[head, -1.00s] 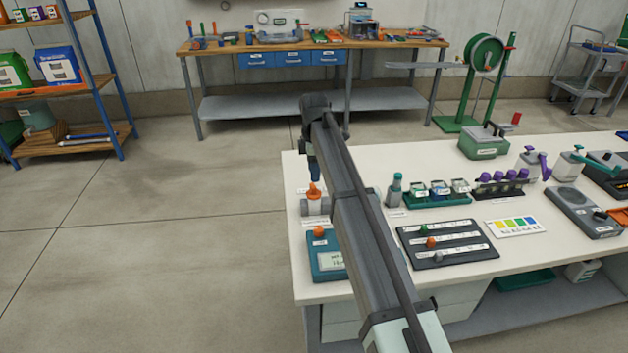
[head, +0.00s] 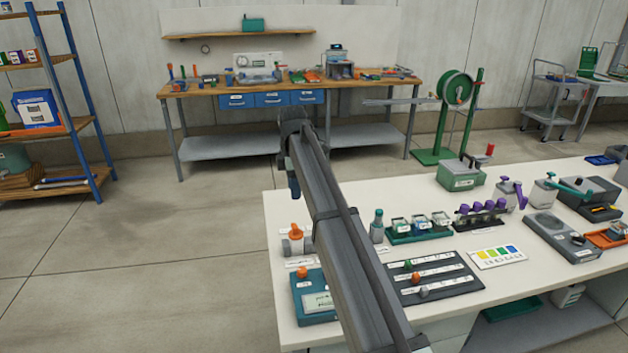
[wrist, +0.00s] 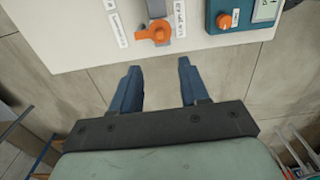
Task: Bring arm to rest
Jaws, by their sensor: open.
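My arm (head: 335,225) reaches from the bottom of the head view up and away, over the left part of the white bench. My gripper (head: 295,185) hangs at its far end, past the bench's left edge, its fingers partly hidden. In the wrist view my gripper (wrist: 157,75) shows two blue fingers spread apart with nothing between them. The floor lies below the fingers. The bench edge is just beyond the fingertips, with an orange-knobbed valve (wrist: 155,32) and a teal meter (wrist: 230,17) on it.
The white bench (head: 480,310) carries a slider panel (head: 435,278), a rack of small jars (head: 420,228) and several instruments. A wooden workbench (head: 200,90) stands at the back wall, and a blue-framed shelf (head: 75,100) at the left. The floor (head: 140,270) between them is clear.

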